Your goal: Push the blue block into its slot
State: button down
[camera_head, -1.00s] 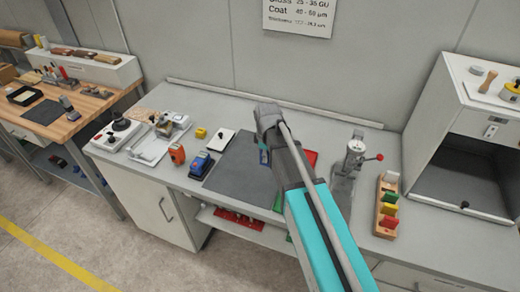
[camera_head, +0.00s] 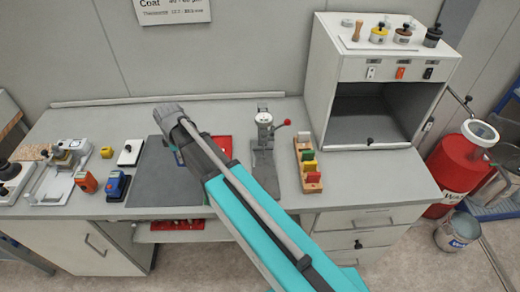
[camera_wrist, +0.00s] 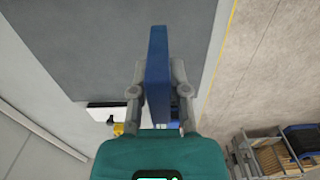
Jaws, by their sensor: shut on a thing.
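The blue block (camera_wrist: 157,60) is a flat slab held upright in the wrist view. My gripper (camera_wrist: 157,93) is shut on it, with one finger on each side. Below it in that view is the grey mat. In the head view only a small blue edge (camera_head: 180,157) shows beside my arm, over the mat; my fingers are hidden there. The wooden rack (camera_head: 299,160) stands to the right on the bench, holding upright white, green, yellow and red blocks. Which of its slots is empty cannot be told.
The dark mat (camera_head: 155,175) lies left of my arm, a red sheet (camera_head: 223,144) just beyond. A metal lever device (camera_head: 264,150) stands between my arm and the rack. An open grey cabinet (camera_head: 372,110) is behind the rack. Small instruments, including a blue one (camera_head: 117,186), sit left.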

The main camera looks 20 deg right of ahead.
aim_at(184, 166)
jog(key=shift+s+f+b, duration=0.1)
jog(key=shift+f+b, duration=1.65)
jog(key=shift+f, duration=0.3)
jog(key=shift+a, duration=0.1)
